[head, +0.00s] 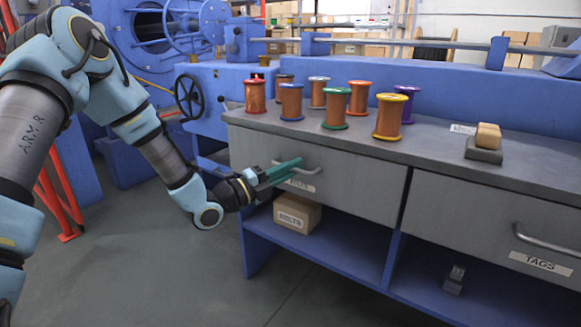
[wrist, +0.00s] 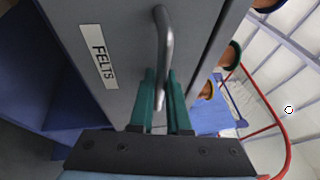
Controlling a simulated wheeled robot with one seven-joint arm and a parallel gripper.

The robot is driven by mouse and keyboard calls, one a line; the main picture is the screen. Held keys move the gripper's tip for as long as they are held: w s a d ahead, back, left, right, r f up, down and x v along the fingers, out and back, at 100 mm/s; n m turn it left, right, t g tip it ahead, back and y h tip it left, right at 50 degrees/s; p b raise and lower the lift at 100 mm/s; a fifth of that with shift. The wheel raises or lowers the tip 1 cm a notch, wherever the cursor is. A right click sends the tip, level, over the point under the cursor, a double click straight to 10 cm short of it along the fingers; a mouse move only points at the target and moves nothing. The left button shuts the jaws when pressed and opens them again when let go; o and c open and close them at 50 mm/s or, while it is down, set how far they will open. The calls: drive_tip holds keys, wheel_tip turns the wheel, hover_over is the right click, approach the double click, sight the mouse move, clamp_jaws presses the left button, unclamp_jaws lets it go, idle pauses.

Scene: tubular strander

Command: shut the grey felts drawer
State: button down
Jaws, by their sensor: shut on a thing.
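The grey felts drawer (head: 355,183) is the left drawer under the bench top. Its front looks close to flush with the bench, but I cannot tell if a small gap is left. In the wrist view its front (wrist: 112,25) carries the FELTS label (wrist: 98,56). My gripper (head: 298,163) reaches it from the left, with green fingers at the bar handle (head: 312,170). In the wrist view the fingers (wrist: 163,78) stand on either side of the handle (wrist: 164,40) and are shut on it. The fingers partly cover the label in the head view.
Several wire spools (head: 335,108) stand on the bench top (head: 440,150), with a tan block on a grey base (head: 485,143) to the right. The tags drawer (head: 490,220) is right of the felts drawer. A cardboard box (head: 297,213) sits on the blue shelf (head: 335,244) below.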

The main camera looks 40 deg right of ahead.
drive_tip(key=c, duration=0.9)
unclamp_jaws()
drive_tip(key=shift+d, duration=0.1)
drive_tip(key=shift+f, duration=0.1)
drive_tip(key=p+v, duration=0.2)
drive_tip(key=v, duration=0.8)
drive_tip(key=shift+w+a, duration=0.1)
drive_tip(key=shift+a, duration=0.3)
